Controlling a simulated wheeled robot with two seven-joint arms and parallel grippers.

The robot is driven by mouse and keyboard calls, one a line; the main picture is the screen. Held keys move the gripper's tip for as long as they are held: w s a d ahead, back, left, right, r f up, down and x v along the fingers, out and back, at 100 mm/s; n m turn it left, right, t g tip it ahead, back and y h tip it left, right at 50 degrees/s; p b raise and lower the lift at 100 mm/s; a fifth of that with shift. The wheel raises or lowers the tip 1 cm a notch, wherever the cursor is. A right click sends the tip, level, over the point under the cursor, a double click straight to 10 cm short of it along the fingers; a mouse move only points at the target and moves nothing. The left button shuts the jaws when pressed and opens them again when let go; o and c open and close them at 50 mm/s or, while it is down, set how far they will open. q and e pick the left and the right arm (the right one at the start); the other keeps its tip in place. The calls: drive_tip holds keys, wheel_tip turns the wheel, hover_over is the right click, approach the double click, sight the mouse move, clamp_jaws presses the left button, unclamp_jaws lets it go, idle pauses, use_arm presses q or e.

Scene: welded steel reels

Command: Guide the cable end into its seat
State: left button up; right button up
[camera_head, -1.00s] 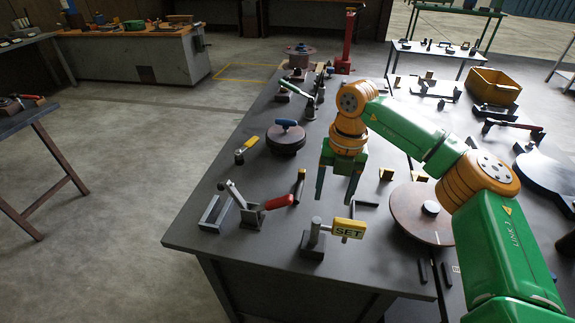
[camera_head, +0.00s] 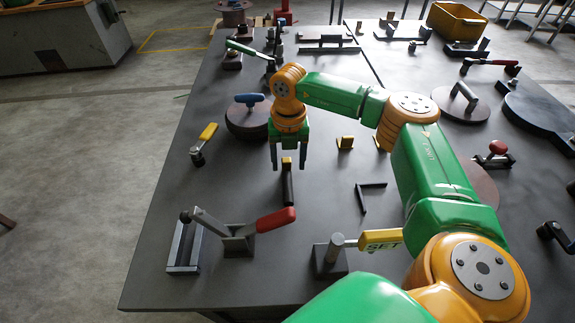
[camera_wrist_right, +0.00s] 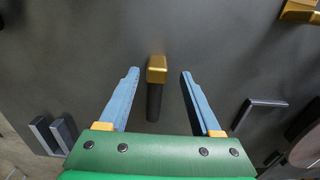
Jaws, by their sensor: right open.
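A short black rod with a brass-coloured tip, which looks like the cable end (camera_head: 287,185), lies on the dark table. My right gripper (camera_head: 290,160) points down over its brass tip, fingers apart. In the right wrist view the cable end (camera_wrist_right: 156,72) sits in the gap between the two open fingers of the right gripper (camera_wrist_right: 159,74), with clear space on both sides. Whether the fingertips are level with it I cannot tell. I cannot make out which fixture is the seat. My left gripper is not in view.
A red-handled clamp (camera_head: 240,235) and a post with a yellow SET handle (camera_head: 335,255) stand nearer the front edge. A round reel with a blue handle (camera_head: 248,118) is left of the gripper.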

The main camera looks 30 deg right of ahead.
drive_tip(key=shift+w+f, duration=0.25)
drive_tip(key=shift+f, duration=0.2)
drive_tip(key=shift+w+f, duration=0.15)
drive_tip(key=shift+w, duration=0.05)
drive_tip(key=shift+s, duration=0.1)
clamp_jaws()
drive_tip(key=shift+r, duration=0.2)
wheel_tip(320, 180, up, 10)
drive_tip(key=shift+f+b, duration=0.1)
drive_tip(key=shift+b, duration=0.6)
